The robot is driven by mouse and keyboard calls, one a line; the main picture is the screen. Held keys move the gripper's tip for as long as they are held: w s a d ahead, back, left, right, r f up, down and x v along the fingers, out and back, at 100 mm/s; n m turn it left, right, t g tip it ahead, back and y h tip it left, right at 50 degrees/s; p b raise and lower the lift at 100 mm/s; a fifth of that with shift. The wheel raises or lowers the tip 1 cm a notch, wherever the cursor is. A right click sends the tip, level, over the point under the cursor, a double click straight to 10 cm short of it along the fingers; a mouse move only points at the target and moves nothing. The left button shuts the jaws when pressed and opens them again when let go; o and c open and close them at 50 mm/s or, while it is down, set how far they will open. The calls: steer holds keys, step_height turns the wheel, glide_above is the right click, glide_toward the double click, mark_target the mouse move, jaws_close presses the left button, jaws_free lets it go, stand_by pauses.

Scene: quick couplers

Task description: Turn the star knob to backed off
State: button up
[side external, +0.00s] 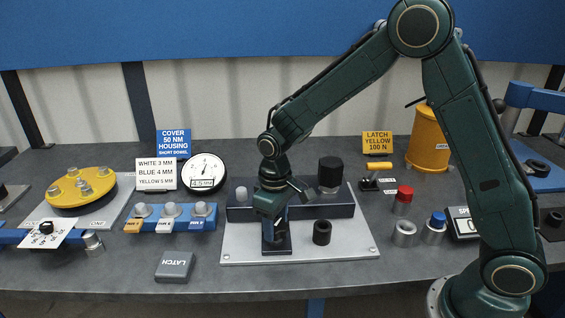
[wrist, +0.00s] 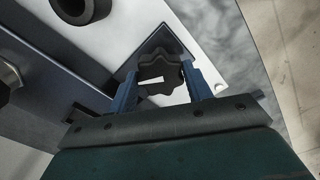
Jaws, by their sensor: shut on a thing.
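The star knob (wrist: 158,72) is a dark, lobed knob with a white pointer mark, seen from above in the wrist view. It sits over a dark square base on the light metal plate (side external: 345,245). My gripper (wrist: 163,84) has its two blue fingers on either side of the knob, shut on it. In the side external view my gripper (side external: 274,222) points down over the dark base (side external: 277,246) at the front of the plate. The knob is hidden there behind the fingers and wrist.
A dark block (side external: 330,208) with a black cap (side external: 330,170) runs behind my gripper. A black ring (side external: 321,232) stands on the plate to the right. The table front is mostly clear.

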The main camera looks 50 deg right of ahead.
mark_target(276, 225)
steer(key=n, duration=0.6)
stand_by(0.6)
steer(key=o, duration=1)
steer(key=shift+c, duration=0.2)
steer(key=shift+r, duration=0.15)
step_height(276, 225, up, 14)
steer(key=shift+f, duration=0.2)
